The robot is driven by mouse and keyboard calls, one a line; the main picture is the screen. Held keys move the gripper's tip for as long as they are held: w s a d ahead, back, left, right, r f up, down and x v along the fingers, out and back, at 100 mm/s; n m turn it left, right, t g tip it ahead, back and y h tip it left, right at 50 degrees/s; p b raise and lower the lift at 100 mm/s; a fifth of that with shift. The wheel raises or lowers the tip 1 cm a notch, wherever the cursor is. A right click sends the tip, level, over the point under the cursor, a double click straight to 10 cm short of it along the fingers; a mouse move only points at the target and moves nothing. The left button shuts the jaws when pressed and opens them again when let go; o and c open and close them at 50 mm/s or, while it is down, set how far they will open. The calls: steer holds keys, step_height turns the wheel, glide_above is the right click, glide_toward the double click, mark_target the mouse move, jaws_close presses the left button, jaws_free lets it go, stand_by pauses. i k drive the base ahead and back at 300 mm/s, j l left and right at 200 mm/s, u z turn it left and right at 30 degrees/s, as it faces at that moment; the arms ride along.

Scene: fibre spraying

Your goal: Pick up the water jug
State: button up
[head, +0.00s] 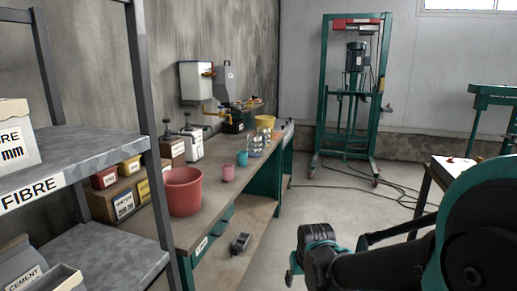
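A long workbench (205,222) runs along the left wall. On it stand a large red bucket (183,192), a small pink cup (228,173), a small teal cup (242,158) and several clear glass-like vessels (255,146). No single vessel is clearly marked as the water jug; the clear ones are too small to tell apart well. My arm comes in from the lower right, and its end with my gripper (293,270) hangs over the floor, to the right of the bench and apart from everything on it. The fingers are too small and turned away to judge.
A grey shelf (95,148) with labelled boxes stands at the near left. A dark device (240,242) lies on the bench's lower shelf. A green press frame (350,95) stands at the back, with cables (385,188) on the floor. A table (433,178) is at right.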

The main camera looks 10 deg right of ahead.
mark_target(254, 140)
steer(key=i+l, duration=0.3)
steer(key=i, duration=0.15)
steer(key=i+l+u, duration=0.15)
steer(key=i, duration=0.35)
steer(key=l, duration=0.15)
